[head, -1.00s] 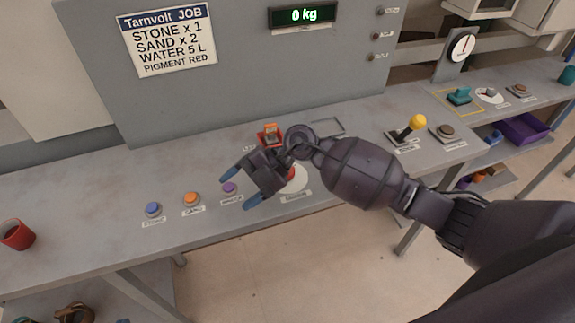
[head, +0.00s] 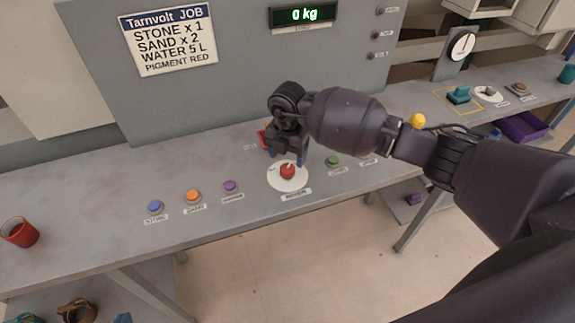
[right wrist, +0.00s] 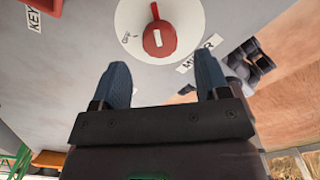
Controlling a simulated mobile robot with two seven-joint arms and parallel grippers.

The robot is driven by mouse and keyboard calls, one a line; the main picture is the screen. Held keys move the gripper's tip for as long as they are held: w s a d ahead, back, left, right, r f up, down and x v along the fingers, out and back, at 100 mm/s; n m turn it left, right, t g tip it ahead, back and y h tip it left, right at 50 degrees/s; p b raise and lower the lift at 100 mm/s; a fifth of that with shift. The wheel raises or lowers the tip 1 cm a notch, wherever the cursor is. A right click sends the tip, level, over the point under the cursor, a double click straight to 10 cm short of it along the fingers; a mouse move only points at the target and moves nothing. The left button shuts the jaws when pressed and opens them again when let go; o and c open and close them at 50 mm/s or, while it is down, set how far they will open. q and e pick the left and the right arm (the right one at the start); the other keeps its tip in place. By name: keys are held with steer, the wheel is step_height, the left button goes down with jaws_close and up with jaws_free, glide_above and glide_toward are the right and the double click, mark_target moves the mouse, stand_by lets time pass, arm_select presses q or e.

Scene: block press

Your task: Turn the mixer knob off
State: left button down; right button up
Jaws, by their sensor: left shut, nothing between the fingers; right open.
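The mixer knob (head: 288,171) is a red knob on a round white dial plate (head: 273,181) near the front of the bench. In the right wrist view the knob (right wrist: 159,38) lies just beyond the fingertips, with its red pointer towards the top edge. A small mark that looks like "OFF" (right wrist: 127,38) is on the plate left of the pointer. The MIXER label (right wrist: 201,53) is beside the plate. My right gripper (head: 287,158) points down just behind the knob; its open blue fingers (right wrist: 157,75) hold nothing. My left gripper is not in view.
Blue (head: 155,207), orange (head: 193,196) and purple (head: 231,187) buttons sit left of the dial. A green button (head: 332,160) is close on its right. A red cup (head: 19,232) stands at the far left. A grey panel (head: 240,90) rises behind.

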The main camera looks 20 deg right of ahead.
mark_target(287, 168)
step_height(287, 168, down, 4)
steer(key=shift+f, duration=0.1)
arm_select(q)
steer(key=shift+s+f, duration=0.1)
steer(key=shift+s, duration=0.1)
arm_select(e)
steer(key=shift+f, duration=0.25)
arm_select(q)
steer(key=shift+s, duration=0.1)
arm_select(e)
steer(key=shift+c, duration=0.5)
steer(key=c, duration=0.8)
arm_select(q)
steer(key=shift+w, duration=0.2)
